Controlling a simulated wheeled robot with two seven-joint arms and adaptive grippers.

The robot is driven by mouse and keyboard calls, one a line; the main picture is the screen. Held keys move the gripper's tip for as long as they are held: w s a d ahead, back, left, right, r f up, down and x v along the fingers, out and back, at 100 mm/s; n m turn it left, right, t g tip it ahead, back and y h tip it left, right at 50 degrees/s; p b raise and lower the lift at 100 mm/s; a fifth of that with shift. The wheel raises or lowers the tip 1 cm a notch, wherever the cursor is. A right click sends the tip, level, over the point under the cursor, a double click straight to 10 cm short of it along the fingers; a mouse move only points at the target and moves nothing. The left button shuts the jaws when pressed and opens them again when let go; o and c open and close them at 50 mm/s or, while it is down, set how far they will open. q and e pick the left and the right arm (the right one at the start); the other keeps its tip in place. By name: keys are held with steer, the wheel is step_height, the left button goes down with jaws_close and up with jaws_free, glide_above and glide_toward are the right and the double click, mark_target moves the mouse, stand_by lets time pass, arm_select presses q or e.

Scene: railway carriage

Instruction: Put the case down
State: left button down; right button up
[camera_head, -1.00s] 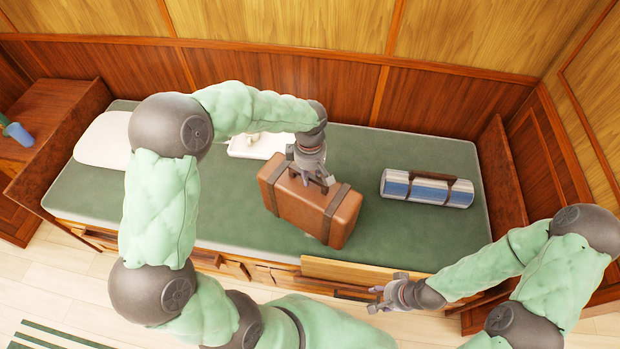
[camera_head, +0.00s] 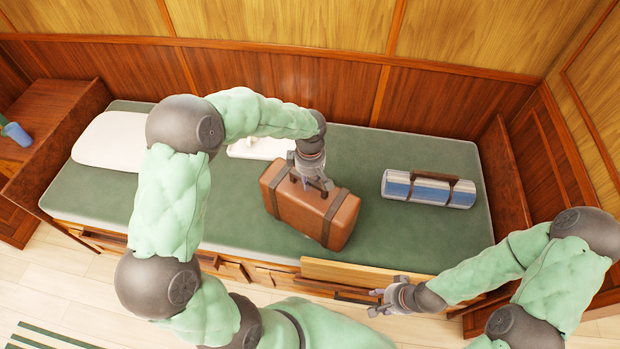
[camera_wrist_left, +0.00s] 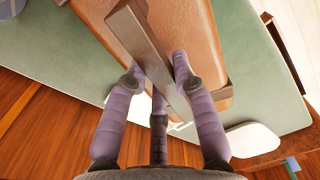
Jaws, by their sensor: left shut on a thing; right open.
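The brown case (camera_head: 308,212) with dark straps is on or just above the green berth (camera_head: 410,240), near its middle. I cannot tell whether its underside touches. My left gripper (camera_head: 314,184) is above the case and shut on its handle. In the left wrist view, the fingers (camera_wrist_left: 160,85) close around the dark handle bar (camera_wrist_left: 150,50), with the case's brown top (camera_wrist_left: 190,20) behind it. My right gripper (camera_head: 378,302) is open and empty in front of the berth's front edge.
A white pillow (camera_head: 105,145) is at the left end. A white item (camera_head: 255,150) lies behind the case.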

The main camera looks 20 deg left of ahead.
arm_select(q)
steer(key=c, duration=1)
jaws_free()
step_height(320, 180, up, 12)
steer(key=p, duration=0.4)
steer(key=shift+r, duration=0.15)
